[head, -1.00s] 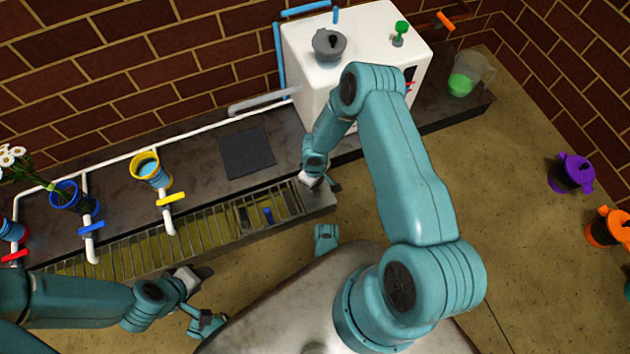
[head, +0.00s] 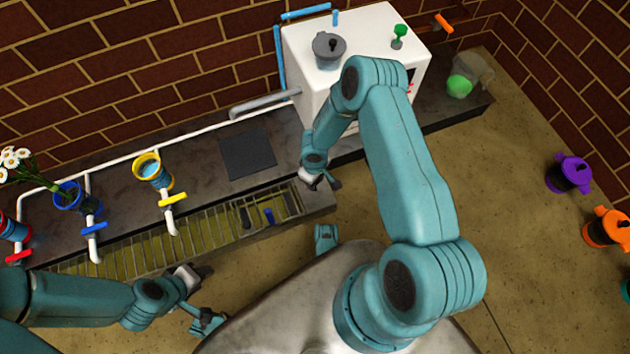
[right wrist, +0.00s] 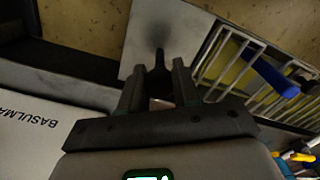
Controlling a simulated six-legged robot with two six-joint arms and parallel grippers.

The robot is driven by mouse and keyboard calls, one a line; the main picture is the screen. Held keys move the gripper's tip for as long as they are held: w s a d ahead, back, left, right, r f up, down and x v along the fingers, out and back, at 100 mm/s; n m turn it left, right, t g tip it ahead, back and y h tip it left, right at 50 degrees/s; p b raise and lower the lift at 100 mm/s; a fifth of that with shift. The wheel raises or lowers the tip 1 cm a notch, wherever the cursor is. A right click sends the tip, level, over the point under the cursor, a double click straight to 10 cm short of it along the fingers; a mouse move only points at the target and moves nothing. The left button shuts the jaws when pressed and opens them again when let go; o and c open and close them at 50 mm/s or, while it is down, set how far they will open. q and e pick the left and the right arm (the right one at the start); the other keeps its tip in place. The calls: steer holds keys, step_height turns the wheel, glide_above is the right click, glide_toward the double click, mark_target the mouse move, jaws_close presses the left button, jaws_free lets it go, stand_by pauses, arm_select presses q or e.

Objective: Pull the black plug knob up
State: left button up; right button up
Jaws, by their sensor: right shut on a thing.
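My right gripper (right wrist: 157,88) is shut on the black plug knob (right wrist: 158,62), a thin dark upright piece between its two fingers in the right wrist view. A pale plate with a dark smudge lies behind the knob. In the head view my right gripper (head: 322,183) hangs by the right end of the grated trough, and I cannot make out the knob there. My left gripper (head: 204,272) is at the lower left, in front of the trough. Its fingers are too small and dark to read.
The grated trough (head: 130,259) runs along the counter's front, with a blue piece (right wrist: 272,76) close to my right gripper. A white box (head: 375,42) carries a grey pot (head: 328,49). A yellow-rimmed cup (head: 153,172) and blue-rimmed cup (head: 68,196) stand left. A jug (head: 472,75) stands right.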

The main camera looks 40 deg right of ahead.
steer(key=shift+r, duration=0.35)
steer(key=o, duration=0.9)
steer(key=shift+c, duration=0.2)
step_height(320, 180, up, 8)
steer(key=p, duration=0.5)
steer(key=shift+r, duration=0.15)
steer(key=shift+r+p, duration=0.35)
